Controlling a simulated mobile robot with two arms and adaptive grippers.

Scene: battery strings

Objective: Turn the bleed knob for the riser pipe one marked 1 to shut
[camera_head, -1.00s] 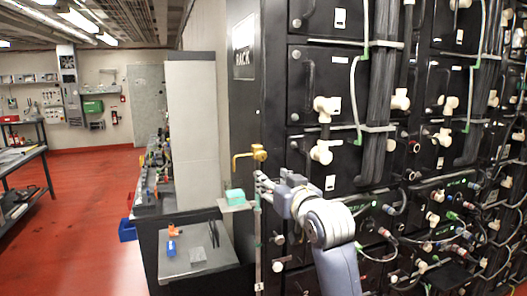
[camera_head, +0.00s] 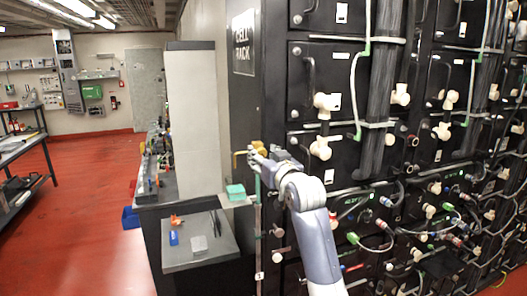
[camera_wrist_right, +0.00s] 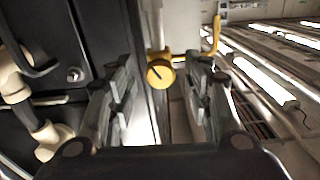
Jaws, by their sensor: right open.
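The yellow bleed knob (camera_head: 257,146) sits at the top of a thin riser pipe (camera_head: 258,225), which has a white tag marked 1 (camera_head: 259,276) low down. A bent yellow spout (camera_head: 237,158) sticks out to the left. My right gripper (camera_head: 260,160) is at the knob and partly hides it. In the right wrist view, the round knob (camera_wrist_right: 160,74) with a dark slanted line on its face shows between the open fingers of the right gripper (camera_wrist_right: 161,90). A gap shows on both sides, and I cannot tell how deep it sits. My left gripper is out of view.
The black battery rack (camera_head: 310,120) with cream fittings and cables stands close on the right. A small shelf with a green block (camera_head: 235,191) is just left of the riser. A grey-topped bench (camera_head: 200,245) stands lower left. Red floor (camera_head: 90,210) is clear beyond.

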